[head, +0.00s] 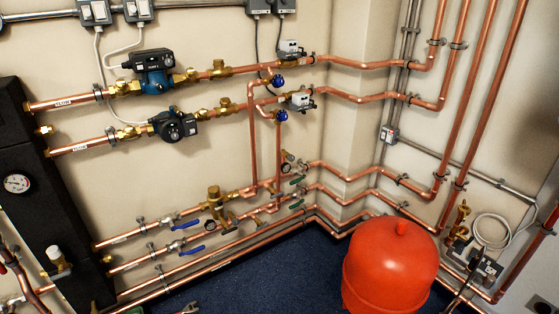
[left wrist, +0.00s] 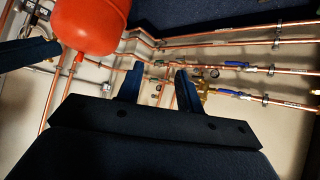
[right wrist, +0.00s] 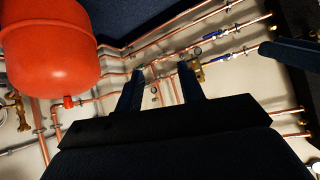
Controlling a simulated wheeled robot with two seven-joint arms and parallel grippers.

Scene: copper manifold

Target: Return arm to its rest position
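My left gripper (left wrist: 159,84) shows in the left wrist view, its two dark blue fingers apart with nothing held between them. My right gripper (right wrist: 161,82) shows in the right wrist view, also with its fingers apart and empty. Part of a dark blue gripper or arm shows at the left edge of the left wrist view and at the right edge of the right wrist view. Neither gripper shows in the head view. The copper pipework (head: 330,180) lies beyond the fingers, with no visible contact.
A red tank (head: 390,265) stands on the dark blue floor (head: 270,270) at lower right. Blue-handled valves (head: 187,224) sit on the low pipes. Pumps (head: 155,75) are on the upper pipes. A black unit with a gauge (head: 17,184) stands at left. A metal tool (head: 189,308) shows at the bottom edge.

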